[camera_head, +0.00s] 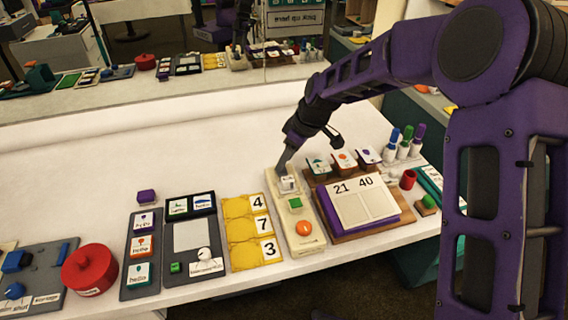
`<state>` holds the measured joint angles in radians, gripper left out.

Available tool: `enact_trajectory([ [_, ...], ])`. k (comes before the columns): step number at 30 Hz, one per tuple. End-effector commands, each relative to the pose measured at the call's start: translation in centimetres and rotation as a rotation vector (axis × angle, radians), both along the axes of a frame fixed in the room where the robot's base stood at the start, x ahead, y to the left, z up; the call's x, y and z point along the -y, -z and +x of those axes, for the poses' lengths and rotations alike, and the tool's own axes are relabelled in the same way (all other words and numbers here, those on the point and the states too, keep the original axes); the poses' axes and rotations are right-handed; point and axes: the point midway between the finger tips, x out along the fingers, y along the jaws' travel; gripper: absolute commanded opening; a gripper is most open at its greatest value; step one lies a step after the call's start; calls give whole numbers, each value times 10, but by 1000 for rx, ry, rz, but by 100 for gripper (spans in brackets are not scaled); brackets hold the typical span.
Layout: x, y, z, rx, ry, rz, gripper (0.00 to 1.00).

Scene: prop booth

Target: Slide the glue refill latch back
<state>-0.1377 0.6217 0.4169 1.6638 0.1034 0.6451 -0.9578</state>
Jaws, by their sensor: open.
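A long beige panel (283,212) lies on the white table right of centre. A small white block with dark marks (287,184) sits at its far end; it looks like the latch, but its label is too small to read. The tip partly hides the block's far side.
Yellow number cards (240,207) lie close on the left. A purple book stand (328,212) with upright cards behind it is close on the right. Glue-like bottles (404,150) stand farther right. A red round pot (90,269) is far left. A mirror reflects the table behind; the back tabletop is clear.

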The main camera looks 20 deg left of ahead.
Motion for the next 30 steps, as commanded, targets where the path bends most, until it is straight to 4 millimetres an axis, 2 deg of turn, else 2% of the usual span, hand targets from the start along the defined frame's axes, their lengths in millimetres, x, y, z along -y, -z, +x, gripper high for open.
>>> enact_trajectory([
  [1, -3, 7, 0, -2, -2, -1, 51],
  [6, -6, 15, 1, 0, -1, 0, 51],
  [14, -7, 16, 1, 0, 0, 0, 51],
  [17, -7, 16, 1, 0, 0, 0, 37],
  [23, -6, 16, 1, 0, 0, 0, 1],
  [30, -6, 16, 2, 0, 0, 0, 0],
])
